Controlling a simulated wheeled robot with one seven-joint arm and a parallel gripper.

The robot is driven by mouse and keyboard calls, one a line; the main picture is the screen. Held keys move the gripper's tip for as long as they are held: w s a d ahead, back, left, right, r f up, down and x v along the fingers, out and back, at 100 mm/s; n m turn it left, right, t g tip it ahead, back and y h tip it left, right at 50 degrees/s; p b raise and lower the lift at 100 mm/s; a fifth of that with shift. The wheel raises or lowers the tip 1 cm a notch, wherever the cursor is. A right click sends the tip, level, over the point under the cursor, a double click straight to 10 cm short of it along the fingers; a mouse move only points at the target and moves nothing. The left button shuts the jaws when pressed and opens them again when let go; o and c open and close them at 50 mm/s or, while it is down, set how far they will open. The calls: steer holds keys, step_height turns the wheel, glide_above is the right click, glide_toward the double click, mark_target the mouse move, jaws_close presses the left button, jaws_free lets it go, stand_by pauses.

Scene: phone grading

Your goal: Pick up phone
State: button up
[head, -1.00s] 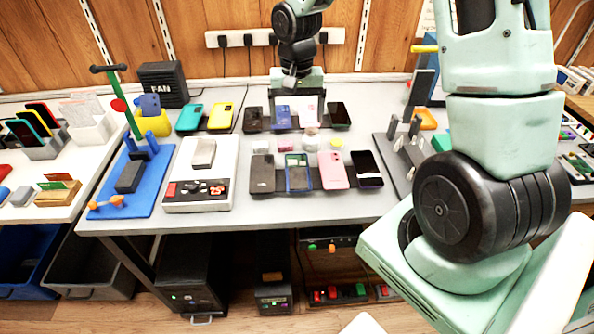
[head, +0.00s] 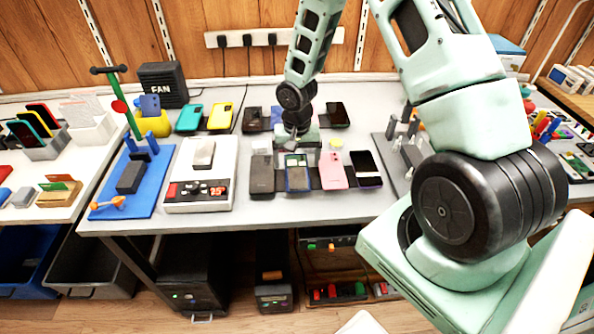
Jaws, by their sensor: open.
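My gripper (head: 302,151) is over the middle of the work table, just behind and above the blue-edged phone (head: 298,174). Its jaws are open and nothing shows between them; the fingertips are small and hard to make out. The front row also holds a black phone (head: 262,174), a pink phone (head: 333,171) and a dark phone with a purple edge (head: 366,169). In the back row, a black phone (head: 253,120), a blue phone (head: 276,115) and another black phone (head: 337,115) show. My arm hides the rest of that row.
A white device (head: 203,190) with a phone-like slab on it, a blue mat (head: 111,200) with a green stand, and teal and yellow phones (head: 220,116) are to the left. A grey fixture (head: 405,145) stands right. Bare table (head: 290,207) lies in front.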

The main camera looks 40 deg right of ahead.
mark_target(297, 172)
steer(key=shift+f, duration=1.25)
steer(key=c, duration=1.1)
steer(key=shift+c, duration=0.2)
